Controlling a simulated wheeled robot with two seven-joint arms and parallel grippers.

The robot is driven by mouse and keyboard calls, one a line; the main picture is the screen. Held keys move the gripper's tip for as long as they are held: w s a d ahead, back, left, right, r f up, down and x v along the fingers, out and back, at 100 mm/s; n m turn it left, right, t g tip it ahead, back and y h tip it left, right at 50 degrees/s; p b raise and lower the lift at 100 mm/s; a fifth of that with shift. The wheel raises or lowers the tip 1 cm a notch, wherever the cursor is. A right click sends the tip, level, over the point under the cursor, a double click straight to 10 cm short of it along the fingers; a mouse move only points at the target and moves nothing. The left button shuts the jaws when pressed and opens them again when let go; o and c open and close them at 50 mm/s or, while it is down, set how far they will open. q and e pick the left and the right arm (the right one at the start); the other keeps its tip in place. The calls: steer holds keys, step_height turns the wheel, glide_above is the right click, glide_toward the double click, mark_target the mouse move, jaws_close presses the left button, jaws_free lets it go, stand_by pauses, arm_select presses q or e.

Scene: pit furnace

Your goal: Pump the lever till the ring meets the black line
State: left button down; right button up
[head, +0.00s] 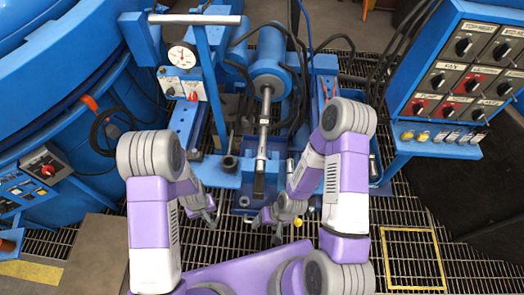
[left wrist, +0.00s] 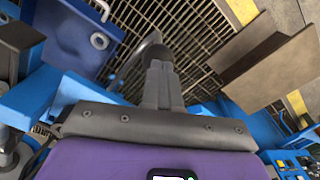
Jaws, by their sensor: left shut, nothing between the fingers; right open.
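A blue upright lever (head: 208,75) with a pale crossbar handle (head: 195,19) stands left of a blue cylinder (head: 270,62). A steel rod (head: 264,120) comes out of the cylinder toward me and ends in a dark tip. A pale band shows around the rod; I cannot tell whether it is the ring. The black line is not clear. My left gripper (head: 210,217) is shut and empty, low beside the blue frame, well away from the handle; its closed fingers show in the left wrist view (left wrist: 160,85). My right gripper (head: 276,228) is open, below the rod's tip, holding nothing.
A dial gauge (head: 182,56) sits beside the lever. A blue control panel (head: 460,75) with knobs stands at right, a large blue furnace body (head: 45,70) at left. Hoses hang behind the cylinder.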

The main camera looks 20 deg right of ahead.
arm_select(q)
step_height(320, 180, down, 9)
steer(key=s+b, duration=0.2)
steer(key=b, duration=0.5)
steer(key=shift+a, duration=0.35)
stand_by(0.5)
steer(key=shift+r, duration=0.2)
steer(key=r+p, duration=0.3)
steer(key=w+r+p, duration=0.1)
steer(key=r+p, duration=0.2)
steer(key=r, duration=0.1)
steer(key=w+d+r+p, duration=0.1)
steer(key=r+p, duration=0.2)
steer(key=shift+w+r, duration=0.25)
steer(key=shift+r, duration=0.15)
steer(key=shift+f, duration=0.15)
steer(key=shift+r, duration=0.3)
steer(key=shift+f, duration=0.15)
step_height(320, 180, up, 5)
steer(key=p, duration=0.4)
steer(key=shift+a, duration=0.1)
